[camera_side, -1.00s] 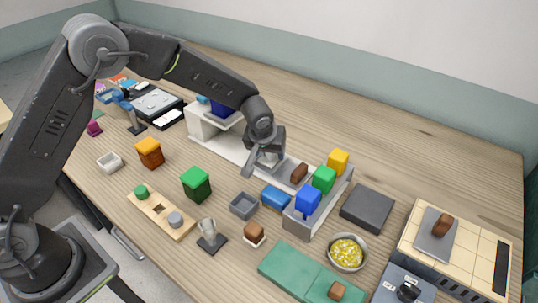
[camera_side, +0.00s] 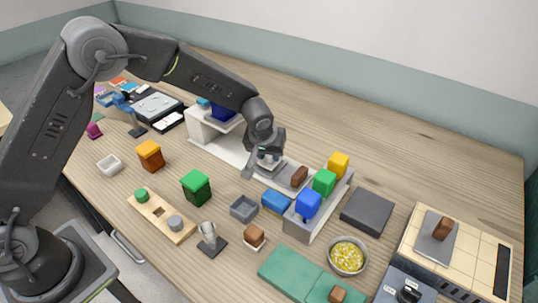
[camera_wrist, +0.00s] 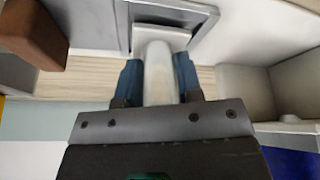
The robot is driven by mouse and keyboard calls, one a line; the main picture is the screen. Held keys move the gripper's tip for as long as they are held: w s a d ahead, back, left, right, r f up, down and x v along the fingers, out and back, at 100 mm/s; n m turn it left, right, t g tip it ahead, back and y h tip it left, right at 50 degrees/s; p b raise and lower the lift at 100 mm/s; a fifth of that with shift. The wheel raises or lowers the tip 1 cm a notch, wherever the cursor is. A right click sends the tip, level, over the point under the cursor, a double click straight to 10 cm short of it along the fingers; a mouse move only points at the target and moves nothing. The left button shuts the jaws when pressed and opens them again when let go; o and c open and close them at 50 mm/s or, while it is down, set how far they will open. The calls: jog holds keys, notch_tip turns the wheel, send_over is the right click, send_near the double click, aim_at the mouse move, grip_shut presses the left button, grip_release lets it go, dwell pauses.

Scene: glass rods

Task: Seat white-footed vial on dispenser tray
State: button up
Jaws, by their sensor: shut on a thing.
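My gripper (camera_side: 262,168) is low over the work in the middle of the side view. In the wrist view its two blue fingertips (camera_wrist: 158,80) are shut on the white vial (camera_wrist: 158,70), one on each side. The vial's far end meets a pale plate within a grey frame (camera_wrist: 123,20), which seems to be the tray; I cannot tell whether it is fully seated. In the side view my gripper mostly hides the vial. The white dispenser (camera_side: 200,122) with a dark blue part stands left of my gripper, on a long pale base.
A brown block (camera_side: 299,175) is close right of my gripper and also shows in the wrist view (camera_wrist: 35,35). Yellow, green and blue blocks (camera_side: 323,182) stand on a grey rack beyond it. A blue block (camera_side: 276,201) and grey dish (camera_side: 243,208) lie in front.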

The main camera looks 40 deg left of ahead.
jog(key=shift+g, duration=0.7)
notch_tip(320, 180, up, 5)
jog(key=shift+r, duration=0.1)
jog(key=shift+f, duration=2.75)
jog(key=o, duration=1.1)
jog(key=shift+c, duration=0.2)
jog(key=shift+r, duration=0.1)
